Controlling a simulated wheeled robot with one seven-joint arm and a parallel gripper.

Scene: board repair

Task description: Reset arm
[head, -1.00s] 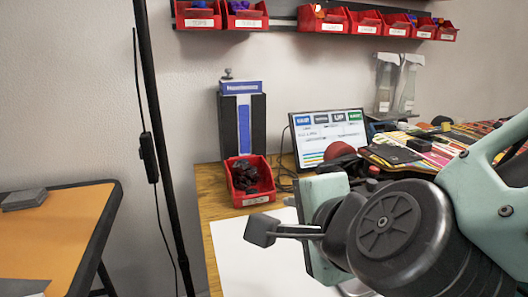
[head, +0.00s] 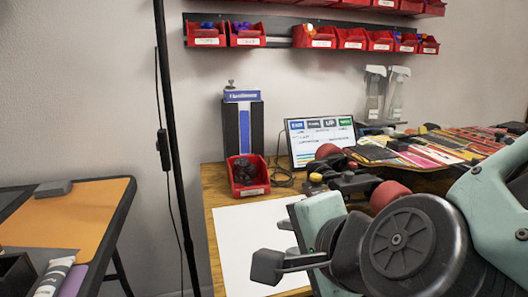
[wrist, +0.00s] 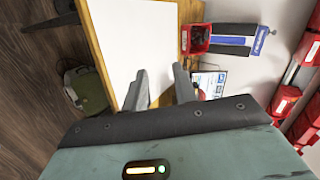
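My gripper (wrist: 160,87) shows in the wrist view as two grey fingers spread apart with nothing between them. It is open and empty, above the white sheet (wrist: 133,40) on the wooden workbench. In the head view my arm fills the lower right, and a dark finger of my gripper (head: 275,262) hangs over the white sheet (head: 243,228). The arm hides part of the bench behind it.
A red bin (head: 247,177) with dark parts, a blue-and-black box (head: 243,128) and a tablet screen (head: 321,141) stand at the bench's back. Skateboard parts (head: 345,180) lie near my arm. An orange-topped table (head: 70,217) is at left. Red bins (head: 320,38) hang on the wall.

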